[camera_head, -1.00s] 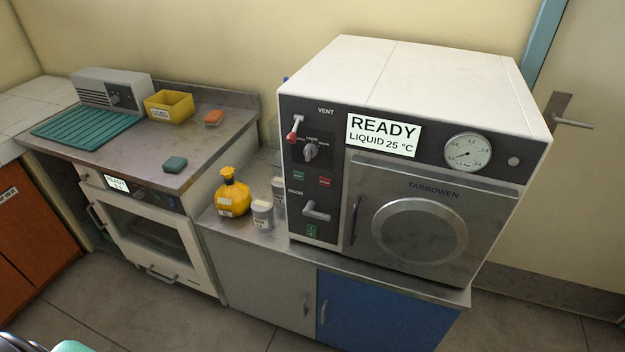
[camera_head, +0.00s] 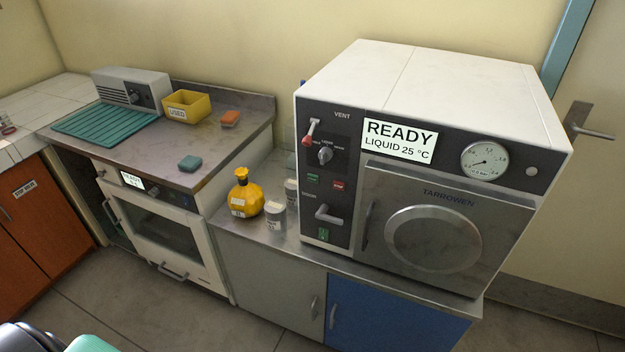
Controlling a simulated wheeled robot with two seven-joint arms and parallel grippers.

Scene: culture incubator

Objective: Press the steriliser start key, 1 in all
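The steriliser (camera_head: 440,90) is a white box with a dark front, standing on the counter at the right. Its display (camera_head: 398,142) reads "READY LIQUID 25 °C". A green key (camera_head: 313,179) and a red key (camera_head: 338,185) sit side by side on its control panel, below the selector knob (camera_head: 325,155) and the red-tipped vent lever (camera_head: 311,132). The key labels are too small to read surely; the green one looks like the start key. The steriliser door (camera_head: 432,225) is shut, with the door handle (camera_head: 328,214) on the panel.
A yellow bottle (camera_head: 246,195) and two white-lidded jars, one in front (camera_head: 275,217), stand left of the steriliser. Further left, a bench (camera_head: 217,150) holds a yellow "USED" bin (camera_head: 186,106) and sponges. The floor in front is clear.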

